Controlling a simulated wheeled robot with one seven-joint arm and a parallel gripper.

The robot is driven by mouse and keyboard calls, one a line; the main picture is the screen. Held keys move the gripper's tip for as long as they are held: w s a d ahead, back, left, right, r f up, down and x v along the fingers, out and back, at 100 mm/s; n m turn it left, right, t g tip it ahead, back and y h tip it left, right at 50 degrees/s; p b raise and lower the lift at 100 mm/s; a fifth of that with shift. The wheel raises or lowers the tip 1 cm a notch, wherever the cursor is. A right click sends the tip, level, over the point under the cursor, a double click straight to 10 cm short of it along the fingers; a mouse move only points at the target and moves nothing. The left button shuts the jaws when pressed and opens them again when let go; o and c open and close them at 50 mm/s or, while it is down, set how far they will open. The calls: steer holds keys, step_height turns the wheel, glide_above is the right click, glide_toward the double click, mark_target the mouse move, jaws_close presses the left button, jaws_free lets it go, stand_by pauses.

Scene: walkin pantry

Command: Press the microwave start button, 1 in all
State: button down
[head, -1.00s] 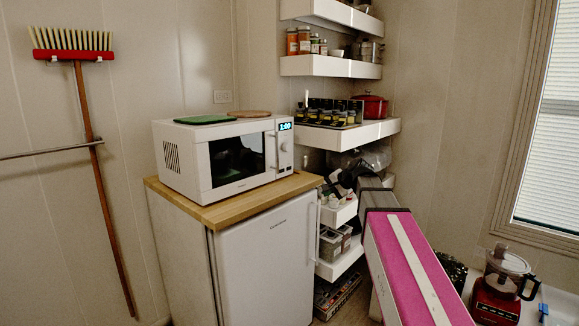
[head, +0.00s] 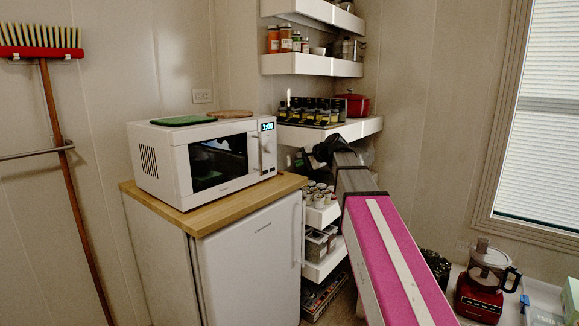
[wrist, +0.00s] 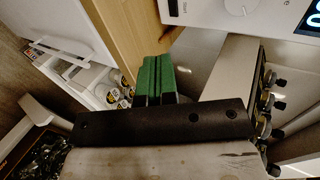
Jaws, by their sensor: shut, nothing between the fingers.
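The white microwave (head: 172,160) stands on a wooden-topped cabinet, its dark-windowed door closed. Its right-hand panel carries a lit display (head: 267,126) reading about 1:00, a round knob (head: 267,148) and small dark buttons low down (head: 269,171). In the wrist view the panel fills the top right, with the knob (wrist: 238,5), part of the display (wrist: 312,18) and a dark button (wrist: 173,8) at the top edge. My gripper (wrist: 158,62) has green fingers, shut and empty, below the button in the picture and apart from it. In the head view its fingertips cannot be made out.
The wooden top (head: 205,216) covers a white fridge (head: 250,262). A green board (head: 183,120) and a round wooden board (head: 230,114) lie on the microwave. White shelves (head: 330,132) with jars stand right of it, close behind my arm. A red food processor (head: 480,290) sits lower right.

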mark_target(273, 170)
steer(key=x, duration=0.5)
steer(key=r+x, duration=0.1)
steer(key=x, duration=0.5)
steer(key=shift+w+a, duration=0.7)
steer(key=shift+a, duration=0.2)
